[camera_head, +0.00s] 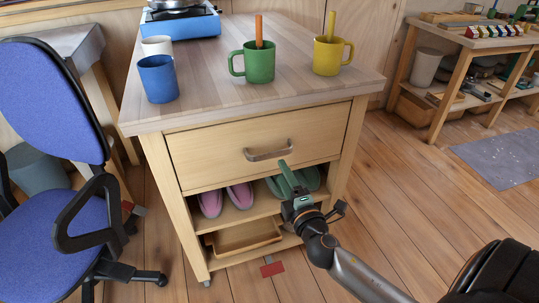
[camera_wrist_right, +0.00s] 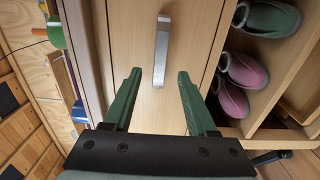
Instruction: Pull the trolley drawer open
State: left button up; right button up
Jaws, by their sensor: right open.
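The wooden trolley (camera_head: 140,118) stands in the middle of the head view. Its wide drawer (camera_head: 215,150) sits flush in the frame and looks shut. A grey metal bar handle (camera_head: 268,155) is fixed across the drawer front. My right gripper (camera_head: 286,170), with green fingers, is in front of the drawer, just below and right of the handle's middle. In the right wrist view the gripper (camera_wrist_right: 159,80) is open and empty. The handle (camera_wrist_right: 162,52) lies ahead, in line with the gap between the fingertips. My left gripper is not in view.
A green mug (camera_head: 258,66), a yellow mug (camera_head: 327,58), a blue cup (camera_head: 158,80) and a blue stove (camera_head: 180,24) stand on the trolley top. Shoes (camera_head: 240,195) sit on the shelf below the drawer. A blue chair (camera_head: 50,100) stands at left.

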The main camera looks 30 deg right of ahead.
aim_at(272, 156)
jog(key=x, duration=0.8)
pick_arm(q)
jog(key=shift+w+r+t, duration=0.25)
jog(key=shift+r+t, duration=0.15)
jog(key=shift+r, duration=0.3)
pick_arm(e)
jog(key=shift+w, duration=0.5)
grip_shut()
